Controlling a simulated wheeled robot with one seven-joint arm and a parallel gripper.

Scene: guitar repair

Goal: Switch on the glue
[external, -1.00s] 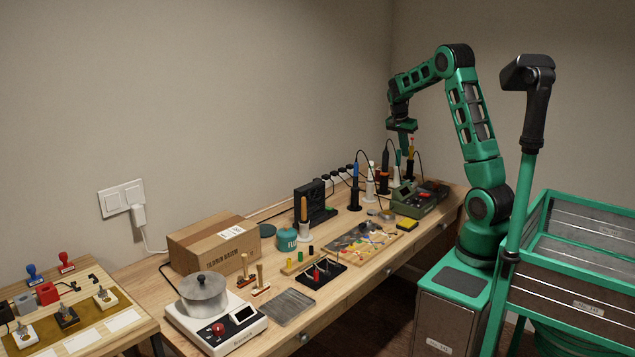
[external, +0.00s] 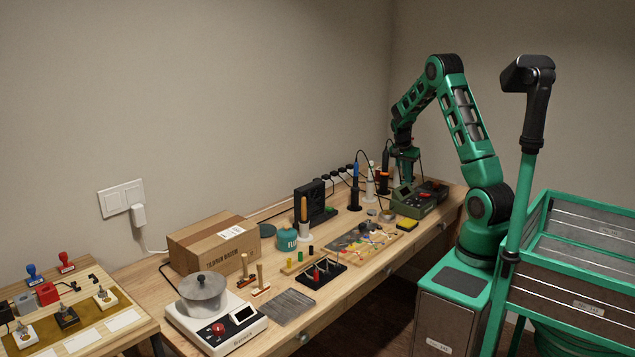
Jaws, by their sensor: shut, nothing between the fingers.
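A white heater unit (external: 232,333) with a lidded metal pot (external: 203,289), which looks like the glue pot, stands at the near left end of the bench. It has a red knob (external: 218,328) and a small dark screen on its front. My gripper (external: 407,179) is at the far right end of the bench, pointing down, far from this pot. It is shut and empty, low behind the green device (external: 414,204). Its fingertips are small and partly lost among the items there, so I cannot tell whether they touch anything.
Handled tools in stands, one with a blue handle (external: 355,170), stand close to my gripper. A cardboard box (external: 208,247), a teal canister (external: 288,240) and a parts tray (external: 362,238) crowd the bench. A wall switch (external: 122,197) is at left.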

